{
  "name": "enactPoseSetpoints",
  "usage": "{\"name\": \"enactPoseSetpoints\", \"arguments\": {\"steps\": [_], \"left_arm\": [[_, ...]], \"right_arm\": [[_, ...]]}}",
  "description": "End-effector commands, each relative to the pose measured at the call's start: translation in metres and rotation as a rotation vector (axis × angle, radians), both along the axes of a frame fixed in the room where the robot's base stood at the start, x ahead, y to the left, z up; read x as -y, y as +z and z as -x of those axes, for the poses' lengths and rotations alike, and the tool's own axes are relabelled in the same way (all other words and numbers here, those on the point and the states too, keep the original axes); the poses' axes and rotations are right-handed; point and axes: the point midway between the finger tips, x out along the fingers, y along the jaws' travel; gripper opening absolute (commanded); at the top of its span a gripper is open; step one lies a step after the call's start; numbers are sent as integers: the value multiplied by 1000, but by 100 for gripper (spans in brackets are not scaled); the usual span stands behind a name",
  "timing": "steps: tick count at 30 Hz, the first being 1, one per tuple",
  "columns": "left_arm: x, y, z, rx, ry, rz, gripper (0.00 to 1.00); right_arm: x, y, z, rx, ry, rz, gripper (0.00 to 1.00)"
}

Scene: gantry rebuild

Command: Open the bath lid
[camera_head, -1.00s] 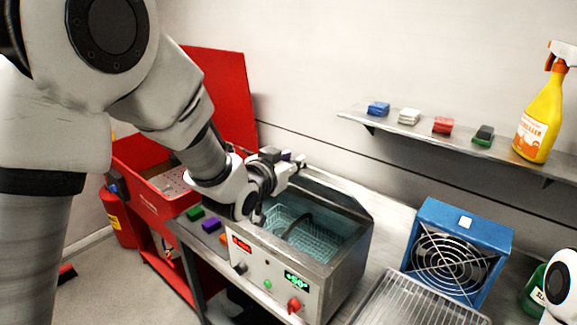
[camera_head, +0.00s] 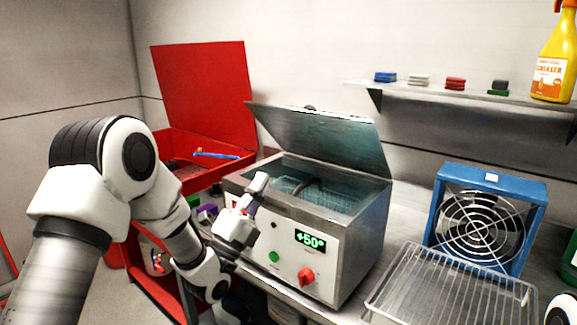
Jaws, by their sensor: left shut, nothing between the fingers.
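The bath (camera_head: 345,240) is a steel box with a white front panel, a green +50° display and a red knob. Its lid (camera_head: 325,138) stands raised at the back, leaning, with its underside facing the opening. Inside, a wire basket (camera_head: 290,184) with a dark handle is visible. My left gripper (camera_head: 260,186) is shut and empty at the bath's front left, in front of the panel and apart from the lid. It hides part of the panel's left side.
A blue fan unit (camera_head: 538,200) and a wire rack (camera_head: 450,290) stand to the right. An open red toolbox (camera_head: 205,180) is behind left. A wall shelf (camera_head: 430,93) holds several coloured blocks and a yellow spray bottle (camera_head: 555,55).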

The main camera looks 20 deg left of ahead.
Motion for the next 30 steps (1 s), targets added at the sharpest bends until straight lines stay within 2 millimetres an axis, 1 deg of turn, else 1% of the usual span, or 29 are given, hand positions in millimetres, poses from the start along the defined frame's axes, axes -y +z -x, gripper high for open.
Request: {"name": "enactPoseSetpoints", "arguments": {"steps": [2,5,8,15,21,25,30], "left_arm": [[1,0,-2,-2,-1,-1,0],[3,10,-8,-3,-1,-2,0],[8,23,-19,-2,-3,-2,0],[22,60,-56,-2,-3,-2,0],[31,86,-83,-3,-1,-1,0],[34,94,-93,-4,-1,0,0],[36,95,-97,-5,-1,0,0]], "right_arm": [[0,1,0,1,0,0,40],[0,8,-1,1,0,0,40],[0,15,0,1,0,0,40],[0,34,0,1,0,0,40],[0,49,0,1,0,0,40],[0,54,0,0,0,0,40],[0,54,0,0,0,0,40]]}}
